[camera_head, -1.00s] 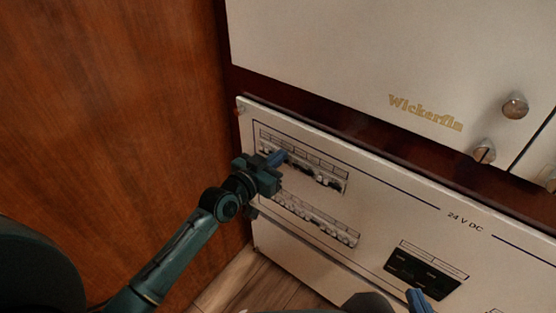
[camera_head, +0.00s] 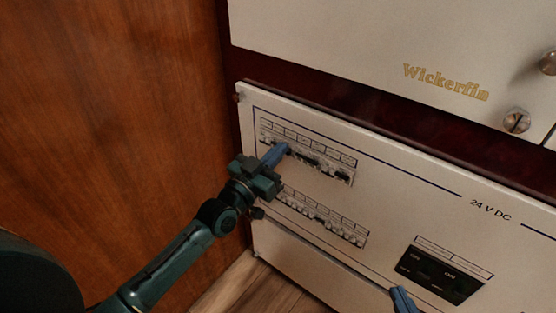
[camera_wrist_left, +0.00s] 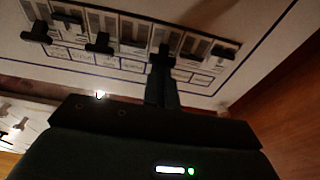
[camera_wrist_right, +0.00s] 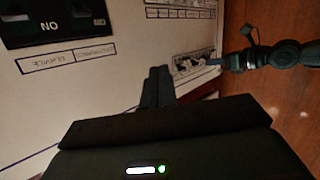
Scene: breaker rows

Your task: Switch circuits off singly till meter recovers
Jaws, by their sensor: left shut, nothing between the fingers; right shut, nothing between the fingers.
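The upper breaker row (camera_head: 328,172) is on the white 24 V DC panel, with small dark levers under a strip of labels. My left gripper (camera_head: 278,152) is shut, its blue fingertips at the left part of this row. In the left wrist view, the fingertips (camera_wrist_left: 161,72) overlap one black lever of the row (camera_wrist_left: 100,42); I cannot tell whether they touch. A lower breaker row (camera_head: 325,216) sits below. I cannot make out a meter reading.
A white upper front lettered Wickerfin (camera_head: 445,82) with metal knobs (camera_head: 516,121) is above the panel. A brown wooden wall (camera_head: 120,120) stands close on the left, beside my left arm. Wood floor (camera_head: 245,285) shows below.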

